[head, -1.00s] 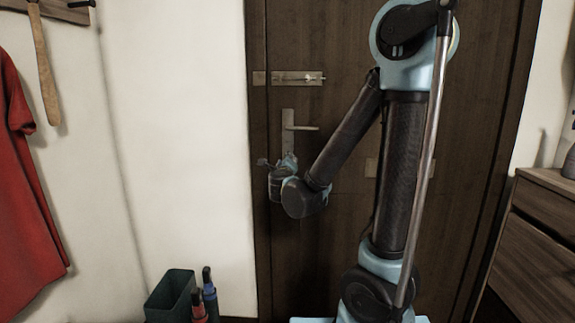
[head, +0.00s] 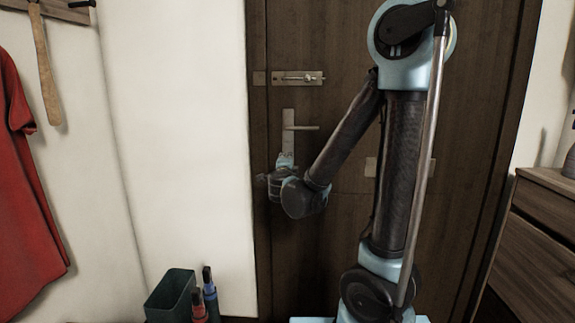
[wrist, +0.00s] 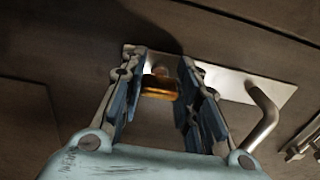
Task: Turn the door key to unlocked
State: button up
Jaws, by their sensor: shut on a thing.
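The brass-coloured door key (wrist: 158,88) sits at the bright end of the lock plate (wrist: 240,84) in the wrist view, its bow lying across between my fingers. My gripper (wrist: 161,72) is shut on the key, one finger on each side. In the head view my gripper (head: 284,162) is at the lower end of the upright lock plate (head: 288,122), below the lever handle (head: 304,128), and the key is hidden there. The brown door (head: 340,100) looks closed.
The lever handle also shows right of my gripper in the wrist view (wrist: 264,118). A slide bolt (head: 298,78) is above the lock plate. A green bin (head: 172,297) and red and blue umbrellas stand lower left. A wooden drawer unit (head: 545,235) is at right.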

jog(key=shift+f, duration=0.1)
dwell(0.4)
jog(key=o, duration=1.1)
jog(key=shift+c, duration=0.2)
jog(key=shift+s, duration=0.1)
jog(key=s, duration=1.1)
jog(key=shift+s+a, duration=0.2)
jog(key=shift+s, duration=0.15)
